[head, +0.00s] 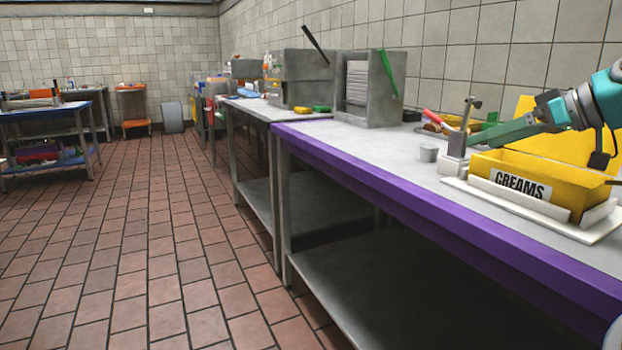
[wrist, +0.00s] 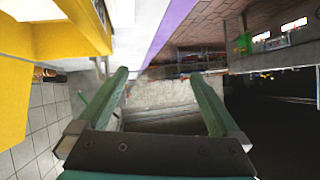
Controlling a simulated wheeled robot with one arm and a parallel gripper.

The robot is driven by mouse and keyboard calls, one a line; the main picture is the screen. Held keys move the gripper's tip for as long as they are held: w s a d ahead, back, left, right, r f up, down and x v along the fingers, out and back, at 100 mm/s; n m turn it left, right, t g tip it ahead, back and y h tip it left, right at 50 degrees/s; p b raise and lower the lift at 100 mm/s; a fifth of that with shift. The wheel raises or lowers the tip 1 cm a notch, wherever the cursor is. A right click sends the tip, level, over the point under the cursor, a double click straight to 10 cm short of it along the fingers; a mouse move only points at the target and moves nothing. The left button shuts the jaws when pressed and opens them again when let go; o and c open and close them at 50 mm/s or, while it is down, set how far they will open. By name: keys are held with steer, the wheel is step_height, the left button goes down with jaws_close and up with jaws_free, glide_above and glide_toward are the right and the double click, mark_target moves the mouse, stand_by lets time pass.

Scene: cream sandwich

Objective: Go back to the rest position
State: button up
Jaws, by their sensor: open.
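My gripper (head: 487,137) reaches in from the right in the head view, pointing left over the bench. Its green fingers are just above and behind the yellow bin (head: 565,203) labelled CREAMS. In the wrist view my gripper (wrist: 159,75) has its two green fingers spread wide with nothing between them. A yellow surface (wrist: 80,38) fills the upper left of that view, beside the fingers and apart from them. The inside of the bin is mostly hidden in the head view.
Tools lie behind the holder. The brick-tiled floor (head: 150,230) at left is clear.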

steer(key=s+a+f+g+h, duration=0.1)
steer(key=s+a+f+g, duration=0.3)
steer(key=a+f, duration=0.6)
steer(key=s+a+f+g+h, duration=0.1)
steer(key=s+a+f+g, duration=0.35)
steer(key=a, duration=0.95)
steer(key=s+d+f+m+g+h, duration=0.2)
steer(key=s+f+m+h, duration=0.3)
steer(key=s+f, duration=1.8)
steer(key=shift+s+d+f+g, duration=0.35)
steer(key=shift+s+d+f, duration=0.1)
steer(key=shift+s, duration=0.2)
